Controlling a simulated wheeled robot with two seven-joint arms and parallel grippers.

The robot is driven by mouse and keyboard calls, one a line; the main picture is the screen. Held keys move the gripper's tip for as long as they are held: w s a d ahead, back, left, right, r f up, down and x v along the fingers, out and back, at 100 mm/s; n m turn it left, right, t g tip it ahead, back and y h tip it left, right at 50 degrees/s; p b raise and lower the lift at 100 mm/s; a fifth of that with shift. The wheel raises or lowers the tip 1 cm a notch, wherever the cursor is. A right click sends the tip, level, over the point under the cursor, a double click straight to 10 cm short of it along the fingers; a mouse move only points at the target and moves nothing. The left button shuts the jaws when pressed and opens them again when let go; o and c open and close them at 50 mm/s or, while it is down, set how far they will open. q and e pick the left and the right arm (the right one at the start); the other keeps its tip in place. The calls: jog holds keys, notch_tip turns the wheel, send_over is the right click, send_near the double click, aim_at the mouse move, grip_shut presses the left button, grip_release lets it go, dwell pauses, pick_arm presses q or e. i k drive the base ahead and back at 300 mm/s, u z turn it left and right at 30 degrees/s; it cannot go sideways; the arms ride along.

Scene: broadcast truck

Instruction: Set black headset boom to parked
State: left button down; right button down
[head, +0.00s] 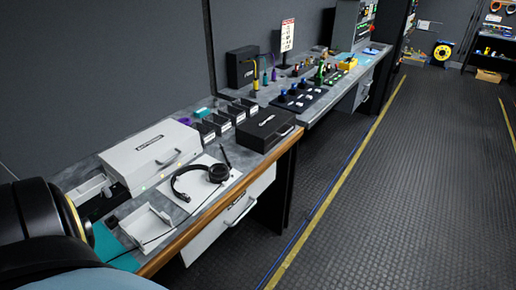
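The black headset (189,181) lies on a white sheet (202,187) on the desk, in the head view. Its headband curves over the sheet. A thin dark boom (225,155) sticks up at its right, pointing away from the earcup. Neither gripper shows in this view. A large dark rounded shape at the lower left blocks the near end of the desk.
A white case (150,150) stands behind the headset, and a black case (268,128) lies to its right. A white tray (147,222) sits at the near left. Several small black bins (217,124) line the back. The floor (400,190) at right is clear.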

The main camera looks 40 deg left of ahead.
aim_at(221, 146)
jog(key=z, duration=0.1)
jog(key=i, duration=0.85)
jog(key=u, duration=1)
jog(key=i, duration=0.65)
jog(key=u, duration=0.65)
